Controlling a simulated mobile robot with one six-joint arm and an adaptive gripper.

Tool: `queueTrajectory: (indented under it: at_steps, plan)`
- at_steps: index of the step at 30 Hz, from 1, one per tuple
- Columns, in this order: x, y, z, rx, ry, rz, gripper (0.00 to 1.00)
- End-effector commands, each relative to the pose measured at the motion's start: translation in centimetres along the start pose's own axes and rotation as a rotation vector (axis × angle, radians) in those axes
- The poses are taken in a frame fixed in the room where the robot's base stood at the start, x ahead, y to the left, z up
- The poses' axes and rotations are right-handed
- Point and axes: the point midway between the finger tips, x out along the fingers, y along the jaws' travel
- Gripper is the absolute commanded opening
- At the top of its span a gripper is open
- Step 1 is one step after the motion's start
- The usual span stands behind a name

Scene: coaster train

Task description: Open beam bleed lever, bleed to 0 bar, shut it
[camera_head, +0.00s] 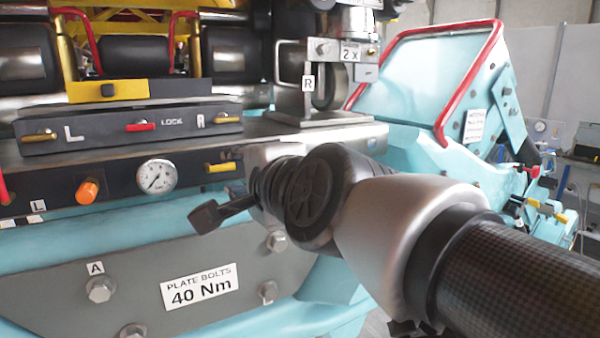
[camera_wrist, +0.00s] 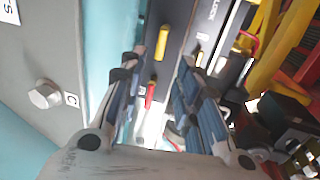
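In the wrist view my gripper (camera_wrist: 163,58) is open, with its two fingers spread over the dark beam panel. A red lever (camera_wrist: 150,95) shows between the fingers, nearer the left one; contact cannot be told. A yellow lever (camera_wrist: 160,66) lies farther along the same panel. In the head view that yellow lever (camera_head: 220,167) shows, but my arm hides the red lever beside it. The round white gauge (camera_head: 156,176) is on the beam panel; its reading is too small to tell. No label naming the bleed lever is readable.
An orange knob (camera_head: 88,191) sits left of the gauge. Above is a box with a red LOCK handle (camera_head: 140,126) and yellow L and R handles. The R bracket (camera_head: 293,85) stands above my wrist. A bolted grey plate (camera_head: 130,270) lies below.

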Motion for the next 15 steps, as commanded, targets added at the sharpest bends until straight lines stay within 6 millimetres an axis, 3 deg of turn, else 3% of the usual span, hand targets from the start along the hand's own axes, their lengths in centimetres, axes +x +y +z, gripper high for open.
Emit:
queueTrajectory:
  at_steps: [6,15]
  plan:
    - [-2.8,0.0,0.0,0.0,0.0,0.0,0.3]
    - [-3.2,0.1,0.0,0.0,0.0,0.001,0.3]
